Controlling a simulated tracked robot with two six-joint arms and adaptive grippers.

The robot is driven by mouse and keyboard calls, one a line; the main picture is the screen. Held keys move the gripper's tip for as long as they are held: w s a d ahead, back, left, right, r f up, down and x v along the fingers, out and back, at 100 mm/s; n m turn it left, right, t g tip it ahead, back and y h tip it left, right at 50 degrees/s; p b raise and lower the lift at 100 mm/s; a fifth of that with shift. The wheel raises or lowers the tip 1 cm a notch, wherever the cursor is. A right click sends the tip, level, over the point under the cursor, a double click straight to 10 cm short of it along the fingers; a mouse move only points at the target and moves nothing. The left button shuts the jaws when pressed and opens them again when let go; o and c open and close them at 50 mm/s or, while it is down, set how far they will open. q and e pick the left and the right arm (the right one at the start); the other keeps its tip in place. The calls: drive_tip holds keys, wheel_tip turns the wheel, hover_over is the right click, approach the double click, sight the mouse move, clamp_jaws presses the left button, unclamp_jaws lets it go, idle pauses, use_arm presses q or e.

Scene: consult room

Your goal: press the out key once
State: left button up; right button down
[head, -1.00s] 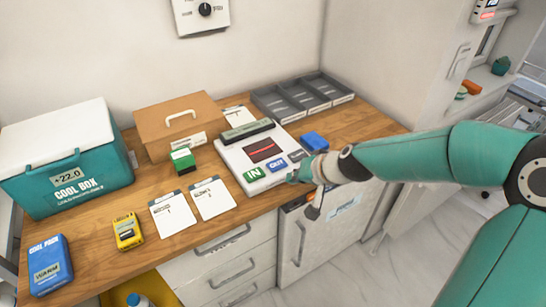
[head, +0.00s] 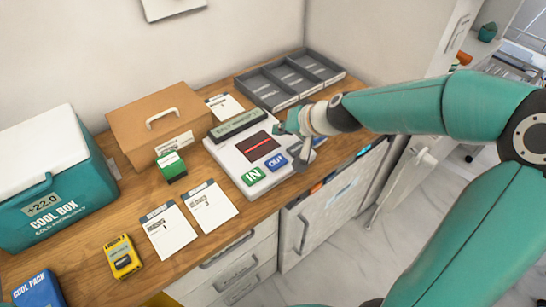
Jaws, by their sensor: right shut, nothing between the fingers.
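The white scanner unit (head: 227,154) sits on the wooden counter, with a dark window crossed by a red line. Its green IN key (head: 253,176) and blue OUT key (head: 276,160) are at the front edge. A dark display bar (head: 238,124) is along its back. My right gripper (head: 301,160) is shut and empty, over the right side of the unit, just right of the OUT key. The OUT key shows uncovered. I cannot tell whether the fingertips touch the unit. The blue block beside the unit is hidden behind my gripper. My left gripper is out of view.
A grey compartment tray (head: 282,95) is behind the unit. A brown case (head: 130,127), a green box (head: 171,166), two cards (head: 211,206), a yellow device (head: 123,257), a blue cool pack (head: 38,292) and the teal cool box (head: 60,212) stand to the left.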

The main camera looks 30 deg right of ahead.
sight(273, 158)
drive_tip(key=f+b, duration=0.7)
drive_tip(key=f, duration=0.1)
drive_tip(key=shift+w+a, duration=0.15)
drive_tip(key=shift+w, duration=0.1)
drive_tip(key=shift+f+b, duration=0.5)
drive_tip(key=shift+b, duration=0.3)
idle(0.7)
drive_tip(key=shift+f+b, duration=0.35)
drive_tip(key=shift+b, duration=0.05)
drive_tip(key=shift+f+b, duration=0.5)
drive_tip(key=shift+b, duration=0.05)
idle(0.7)
drive_tip(key=shift+r, duration=0.1)
drive_tip(key=shift+r+p, duration=0.85)
